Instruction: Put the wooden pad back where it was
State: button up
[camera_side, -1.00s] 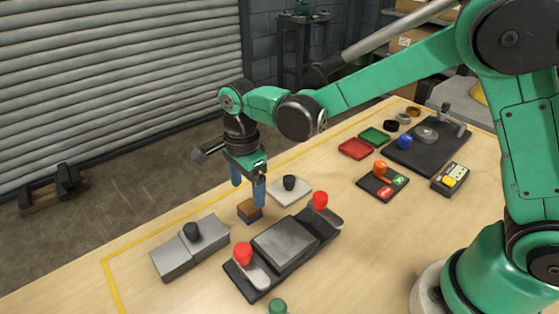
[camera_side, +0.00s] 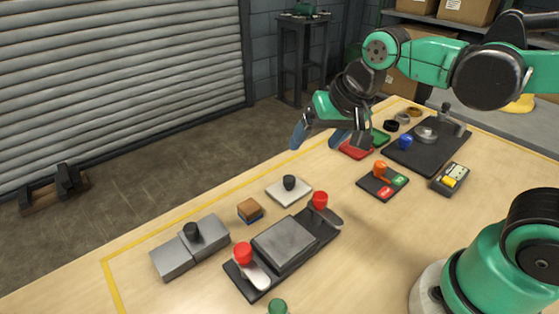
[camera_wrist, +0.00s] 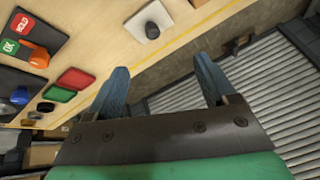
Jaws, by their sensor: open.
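The wooden pad (camera_side: 249,207) is a small brown block with a blue underside. In the side view it sits on the table between the grey two-part block and the white plate, clear of my gripper. I cannot see it in the wrist view. My gripper (camera_side: 328,139) is open and empty, tilted, and raised above the back of the table near the red tray. In the wrist view its two blue fingers (camera_wrist: 163,88) stand wide apart with nothing between them.
A dark fixture (camera_side: 291,266) with two red-knobbed clamps holds a grey casing (camera_side: 286,243). Nearby are a grey two-part block (camera_side: 174,261) with a black knob and a white plate (camera_side: 281,195). Red (camera_side: 352,152) and green trays, a button panel (camera_side: 373,187) and a dark board stand farther right.

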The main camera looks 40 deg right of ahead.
jog(key=s+d+n+t, duration=0.1)
jog(key=n, duration=0.1)
jog(key=s+d+f+n, duration=0.1)
jog(key=n, duration=0.1)
jog(key=shift+s+f+n+t, duration=0.2)
jog(key=shift+n+t, duration=0.1)
jog(key=shift+t, duration=0.1)
